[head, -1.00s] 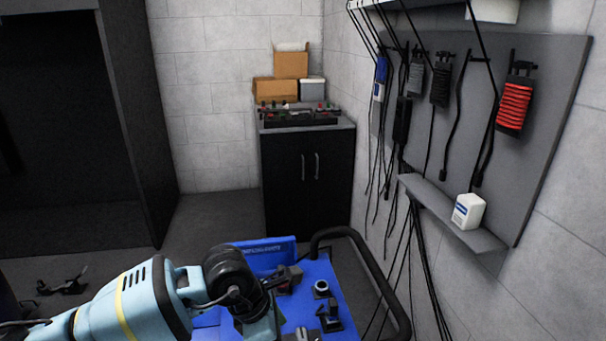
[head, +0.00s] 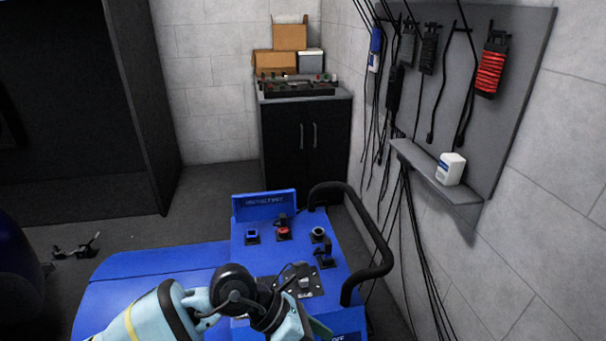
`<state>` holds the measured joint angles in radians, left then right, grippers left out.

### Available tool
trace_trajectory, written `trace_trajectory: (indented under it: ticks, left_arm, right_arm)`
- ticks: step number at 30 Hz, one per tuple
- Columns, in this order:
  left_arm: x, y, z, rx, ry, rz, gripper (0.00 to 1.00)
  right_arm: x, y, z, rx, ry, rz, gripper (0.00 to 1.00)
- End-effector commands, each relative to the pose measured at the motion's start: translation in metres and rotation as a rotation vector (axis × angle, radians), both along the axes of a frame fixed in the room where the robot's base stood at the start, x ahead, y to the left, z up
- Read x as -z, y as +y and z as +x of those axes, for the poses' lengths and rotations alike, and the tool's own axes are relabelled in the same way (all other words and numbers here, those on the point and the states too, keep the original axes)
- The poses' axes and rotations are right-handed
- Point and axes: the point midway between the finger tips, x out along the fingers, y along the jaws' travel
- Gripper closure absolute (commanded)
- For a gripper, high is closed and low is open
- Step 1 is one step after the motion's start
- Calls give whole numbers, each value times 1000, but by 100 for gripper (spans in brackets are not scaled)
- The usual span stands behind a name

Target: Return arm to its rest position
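My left arm (head: 165,312) comes in from the lower left, pale blue with black joints. Its wrist hangs over the near part of the blue dynamometer hub (head: 160,278). My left gripper (head: 292,326) is at the bottom edge, seen from behind and partly cut off. Its fingertips are hidden, so I cannot tell whether it is open or shut or holds anything. My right arm and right gripper are not in view.
The blue console carries several small controls, including a red one (head: 283,231), and a black rail (head: 372,250) on its right. A black cabinet (head: 300,135) stands behind. Cables hang from a wall panel (head: 520,60) with a shelf (head: 430,172).

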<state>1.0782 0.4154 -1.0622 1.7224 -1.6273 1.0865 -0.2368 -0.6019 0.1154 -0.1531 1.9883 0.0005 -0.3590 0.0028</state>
Motion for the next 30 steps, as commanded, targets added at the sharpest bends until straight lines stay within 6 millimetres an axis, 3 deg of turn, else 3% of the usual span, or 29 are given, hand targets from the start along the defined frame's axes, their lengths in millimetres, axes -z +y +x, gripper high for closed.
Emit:
trace_trajectory:
  ticks: [3,8,12,16,20,24,28,30]
  left_arm:
    - [-14,-23,-26,-78,187,-208,20]
    - [-40,-37,-41,-247,476,-499,20]
    - [-54,-30,-36,-434,738,-727,20]
    - [-52,-7,-25,-638,984,-912,20]
    - [-31,27,-15,-870,1227,-1072,20]
    - [11,72,-15,-1146,1483,-1212,20]
    - [63,117,-33,-1424,1712,-1312,20]
    - [93,141,-51,-1583,1830,-1353,20]
  right_arm:
    - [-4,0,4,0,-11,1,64]
    - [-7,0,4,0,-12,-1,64]
    - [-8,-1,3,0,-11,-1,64]
    - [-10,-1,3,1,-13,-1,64]
    - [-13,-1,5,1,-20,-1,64]
    - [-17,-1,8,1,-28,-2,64]
    - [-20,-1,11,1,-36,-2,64]
    - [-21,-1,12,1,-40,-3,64]
